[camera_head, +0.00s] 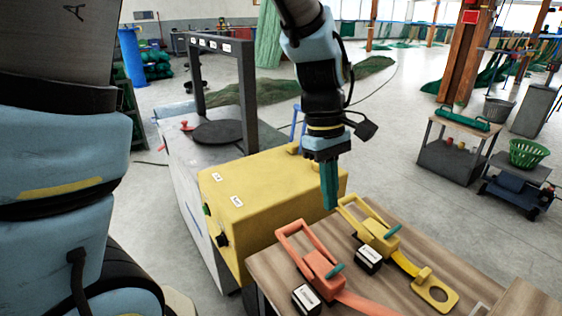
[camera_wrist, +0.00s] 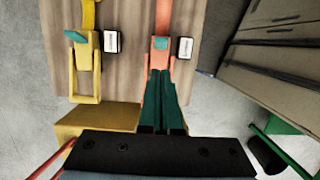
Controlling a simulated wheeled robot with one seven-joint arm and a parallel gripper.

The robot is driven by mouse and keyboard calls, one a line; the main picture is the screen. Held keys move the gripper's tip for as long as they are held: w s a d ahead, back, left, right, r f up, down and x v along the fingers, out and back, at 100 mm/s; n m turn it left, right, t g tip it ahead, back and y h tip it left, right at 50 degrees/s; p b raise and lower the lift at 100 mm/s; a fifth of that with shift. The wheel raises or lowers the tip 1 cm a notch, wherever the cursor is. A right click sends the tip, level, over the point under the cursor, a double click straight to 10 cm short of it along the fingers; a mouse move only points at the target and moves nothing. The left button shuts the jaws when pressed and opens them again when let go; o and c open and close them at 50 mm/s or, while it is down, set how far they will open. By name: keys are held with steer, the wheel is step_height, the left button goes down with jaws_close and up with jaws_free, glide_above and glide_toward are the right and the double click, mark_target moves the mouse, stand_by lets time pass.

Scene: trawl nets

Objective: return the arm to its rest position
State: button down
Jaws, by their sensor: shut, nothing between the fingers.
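My gripper (camera_head: 329,187) hangs from my arm with its teal fingers pointing down, in front of the yellow machine housing and near the back edge of the wooden table. Its fingers are together with nothing between them. In the wrist view my gripper (camera_wrist: 161,88) shows in front of the orange clamp (camera_wrist: 161,45) and hides part of it. The orange clamp also lies on the table in the head view (camera_head: 320,267). My arm (camera_head: 320,75) reaches down from the top of the picture.
The wooden table (camera_head: 402,278) also bears a yellow clamp (camera_head: 378,236) and two small labelled blocks. A yellow housing (camera_head: 262,195) with a dark upright frame (camera_head: 247,95) stands behind. A cart with a green basket (camera_head: 527,153) is at the right. Grey floor is open beyond.

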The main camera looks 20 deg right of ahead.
steer(key=shift+w, duration=0.1)
steer(key=w+a+m+t, duration=0.2)
steer(key=w+a, duration=0.9)
steer(key=a, duration=0.4)
steer(key=w+a+f+m+t, duration=0.1)
steer(key=a+m+t, duration=0.1)
steer(key=a, duration=1.3)
steer(key=shift+w+a, duration=0.2)
steer(key=shift+a, duration=0.2)
